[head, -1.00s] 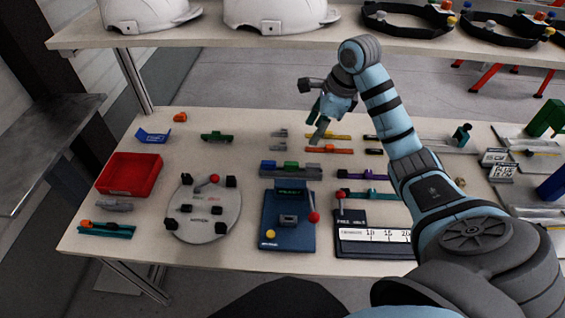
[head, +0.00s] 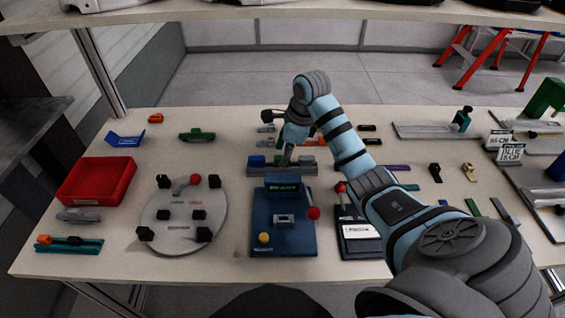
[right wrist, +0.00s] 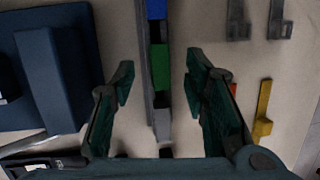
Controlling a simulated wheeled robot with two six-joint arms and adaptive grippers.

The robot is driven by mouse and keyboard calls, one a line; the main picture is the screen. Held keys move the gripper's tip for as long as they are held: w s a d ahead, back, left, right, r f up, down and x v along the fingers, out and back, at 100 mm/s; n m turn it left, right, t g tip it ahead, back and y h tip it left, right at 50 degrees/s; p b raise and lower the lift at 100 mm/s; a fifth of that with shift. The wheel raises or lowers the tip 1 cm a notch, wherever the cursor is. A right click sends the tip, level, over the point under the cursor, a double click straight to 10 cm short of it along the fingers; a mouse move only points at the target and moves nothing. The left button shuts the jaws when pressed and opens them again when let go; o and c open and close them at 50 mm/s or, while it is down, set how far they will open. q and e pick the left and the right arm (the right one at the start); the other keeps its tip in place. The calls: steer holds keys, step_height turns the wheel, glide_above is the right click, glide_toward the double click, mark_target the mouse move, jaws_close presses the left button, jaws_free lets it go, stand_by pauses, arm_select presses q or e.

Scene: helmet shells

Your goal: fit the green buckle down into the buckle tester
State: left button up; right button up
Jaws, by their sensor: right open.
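The green buckle (right wrist: 160,66) sits in a dark rack rail (right wrist: 146,70), between a blue piece (right wrist: 156,9) and a grey piece (right wrist: 162,125). My right gripper (right wrist: 159,76) is open and empty, its two fingers on either side of the green buckle with gaps to both. In the head view this gripper (head: 286,160) hangs over the rack just behind the buckle tester and mostly hides the buckle. The blue buckle tester (head: 283,241) has a lit display, a grey socket (head: 284,219), a red-knobbed lever and a yellow button. My left gripper is not in view.
A round grey fixture (head: 182,231) and a red tray (head: 97,183) stand left of the tester. A pull gauge (head: 358,244) is at its right. Grey clips (right wrist: 279,20) and a yellow part (right wrist: 263,108) lie beside the rack. A shelf (head: 200,11) hangs above the back.

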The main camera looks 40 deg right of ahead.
steer(key=shift+x, duration=0.85)
steer(key=shift+r, duration=0.1)
jaws_close()
